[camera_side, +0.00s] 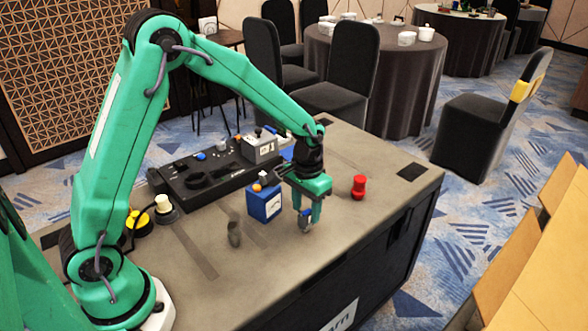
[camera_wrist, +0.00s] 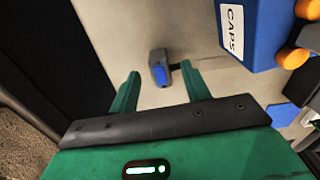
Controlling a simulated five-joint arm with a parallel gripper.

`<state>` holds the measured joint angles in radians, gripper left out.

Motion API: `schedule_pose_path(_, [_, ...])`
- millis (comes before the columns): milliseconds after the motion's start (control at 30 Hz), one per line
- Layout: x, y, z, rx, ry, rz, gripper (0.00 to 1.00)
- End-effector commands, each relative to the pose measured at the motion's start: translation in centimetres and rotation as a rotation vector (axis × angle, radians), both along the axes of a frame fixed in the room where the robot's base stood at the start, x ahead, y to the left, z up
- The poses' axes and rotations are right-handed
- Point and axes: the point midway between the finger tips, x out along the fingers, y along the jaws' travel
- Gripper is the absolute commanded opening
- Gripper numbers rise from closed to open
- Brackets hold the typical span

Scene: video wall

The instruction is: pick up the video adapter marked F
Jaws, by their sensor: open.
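A small grey and blue block, which looks like the video adapter (camera_wrist: 158,68), lies on the table top in the wrist view. A short dark piece sticks out to its right. I cannot read any letter on it. My gripper (camera_wrist: 160,88) is open, and the block shows between and just beyond its fingertips, with no clear contact. In the side view my gripper (camera_side: 305,213) points down close to the table top, and a small grey shape (camera_side: 307,226) shows at its fingertips, probably the same block.
A blue box (camera_side: 264,204) stands left of my gripper; its CAPS label shows in the wrist view (camera_wrist: 250,30). A red piece (camera_side: 359,187) stands to the right. A dark grey piece (camera_side: 234,233) stands to the left. A black console (camera_side: 207,176) lies behind.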

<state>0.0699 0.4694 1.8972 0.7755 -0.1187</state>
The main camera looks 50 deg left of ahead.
Motion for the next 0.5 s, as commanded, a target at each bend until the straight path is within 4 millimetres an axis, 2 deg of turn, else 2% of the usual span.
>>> schedule_pose_path(267, [-0.1, 0.0, -0.7, 0.000, 0.002, 0.000, 0.47])
schedule_pose_path(500, [-0.3, 0.0, -3.3, 0.000, 0.003, 0.000, 0.47])
